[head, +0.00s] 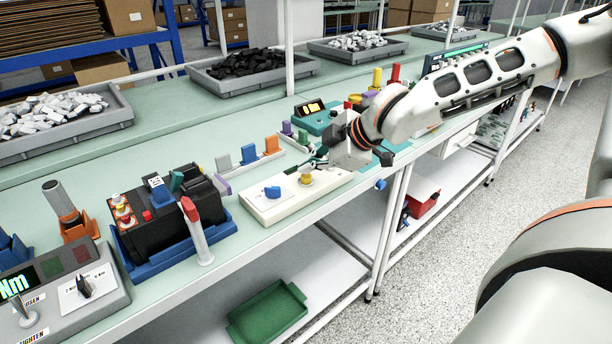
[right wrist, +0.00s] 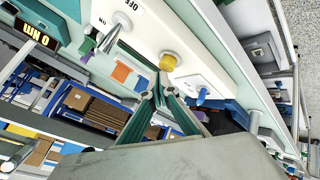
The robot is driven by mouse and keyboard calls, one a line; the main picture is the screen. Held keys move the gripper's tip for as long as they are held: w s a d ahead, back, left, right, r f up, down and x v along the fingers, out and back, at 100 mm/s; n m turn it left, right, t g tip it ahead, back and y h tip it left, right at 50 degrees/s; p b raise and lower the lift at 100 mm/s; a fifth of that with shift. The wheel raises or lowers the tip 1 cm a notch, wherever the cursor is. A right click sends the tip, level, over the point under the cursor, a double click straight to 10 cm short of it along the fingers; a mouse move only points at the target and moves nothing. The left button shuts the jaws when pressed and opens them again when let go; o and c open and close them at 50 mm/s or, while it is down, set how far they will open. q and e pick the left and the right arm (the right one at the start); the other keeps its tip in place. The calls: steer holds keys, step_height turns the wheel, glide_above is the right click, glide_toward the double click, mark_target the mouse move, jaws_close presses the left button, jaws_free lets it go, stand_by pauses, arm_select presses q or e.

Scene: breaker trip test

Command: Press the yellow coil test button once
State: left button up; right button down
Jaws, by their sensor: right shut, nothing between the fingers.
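The yellow coil test button (head: 306,179) stands on a collar on top of a long white box (head: 285,205) near the front edge of the bench. It also shows in the right wrist view (right wrist: 168,62). A blue knob (head: 272,191) sits left of it on the same box. My right gripper (head: 318,160) reaches in from the right, shut and empty. In the right wrist view its fingertips (right wrist: 159,88) point at the button, slightly apart from it in the picture; I cannot tell the exact gap. My left gripper is not in view.
A black breaker in a blue cradle (head: 165,215) and a red-tipped lever stand left of the box. Coloured clips (head: 248,154) stand on a rail behind it. A metal toggle (right wrist: 118,28) with ON and OFF marks is on the white box.

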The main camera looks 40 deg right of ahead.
mark_target(308, 177)
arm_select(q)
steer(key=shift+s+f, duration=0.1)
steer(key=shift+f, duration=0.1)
arm_select(e)
steer(key=shift+f, duration=0.35)
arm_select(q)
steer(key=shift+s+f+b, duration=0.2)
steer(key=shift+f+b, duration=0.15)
arm_select(e)
steer(key=shift+f, duration=0.2)
stand_by(0.4)
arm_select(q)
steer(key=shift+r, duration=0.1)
arm_select(e)
steer(key=shift+r, duration=0.1)
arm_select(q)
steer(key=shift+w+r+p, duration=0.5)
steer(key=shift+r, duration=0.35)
arm_select(e)
steer(key=shift+r, duration=0.85)
steer(key=shift+r, duration=0.1)
